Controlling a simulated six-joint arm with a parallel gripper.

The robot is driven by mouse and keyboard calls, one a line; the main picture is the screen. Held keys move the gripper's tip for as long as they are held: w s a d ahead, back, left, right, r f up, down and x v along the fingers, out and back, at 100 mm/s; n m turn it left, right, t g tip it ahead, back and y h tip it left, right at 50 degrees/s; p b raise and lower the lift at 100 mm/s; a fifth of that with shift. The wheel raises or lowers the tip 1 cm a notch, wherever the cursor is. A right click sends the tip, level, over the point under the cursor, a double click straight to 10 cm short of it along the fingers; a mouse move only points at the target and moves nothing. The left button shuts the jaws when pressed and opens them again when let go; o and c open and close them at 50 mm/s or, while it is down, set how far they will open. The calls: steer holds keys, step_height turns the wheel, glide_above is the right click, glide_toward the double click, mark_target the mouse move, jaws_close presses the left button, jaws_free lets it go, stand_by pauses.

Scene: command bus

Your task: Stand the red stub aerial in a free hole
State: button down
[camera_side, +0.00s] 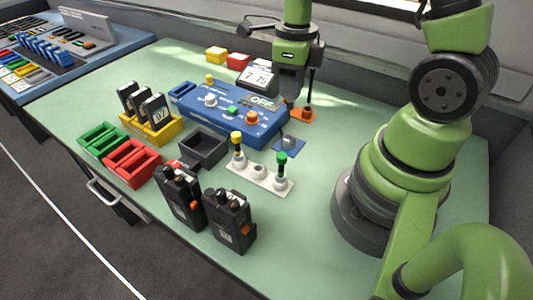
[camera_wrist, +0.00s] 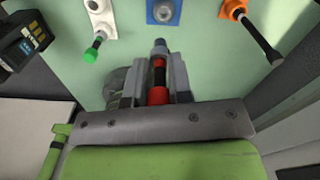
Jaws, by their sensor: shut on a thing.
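In the wrist view my gripper (camera_wrist: 160,60) is shut on the red stub aerial (camera_wrist: 158,95), which has a red body and a dark upper section. In the side view my gripper (camera_side: 290,92) is above the back of the table, behind the blue holder; the red aerial cannot be made out there. A white strip (camera_side: 250,174) has a yellow-topped aerial (camera_side: 237,142) at its left, a green-topped aerial (camera_side: 281,165) at its right and an empty middle hole (camera_side: 260,170). A blue square base (camera_side: 294,148) has a grey socket with no aerial visible in it.
An orange base (camera_side: 306,115) holds a tall black aerial (camera_side: 311,85) close beside my gripper. The blue console (camera_side: 215,125) stands to the left. Two black radios (camera_side: 230,225) stand at the front. An empty dark tray (camera_side: 203,160) lies left of the strip.

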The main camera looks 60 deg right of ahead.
steer(key=shift+w+a+f+n, duration=0.1)
steer(key=shift+a+f+n, duration=0.85)
steer(key=shift+a+f, duration=0.6)
steer(key=shift+w+a+f+n, duration=0.1)
steer(key=shift+a+f+n, duration=0.95)
steer(key=shift+a, duration=0.9)
steer(key=shift+w+a+f+n, duration=0.1)
steer(key=shift+a+f+n, duration=0.8)
steer(key=shift+a+f, duration=0.65)
steer(key=shift+a+r, duration=0.2)
steer(key=c, duration=0.6)
jaws_free()
steer(key=shift+c, duration=0.2)
steer(key=shift+r, duration=0.1)
step_height(320, 180, up, 7)
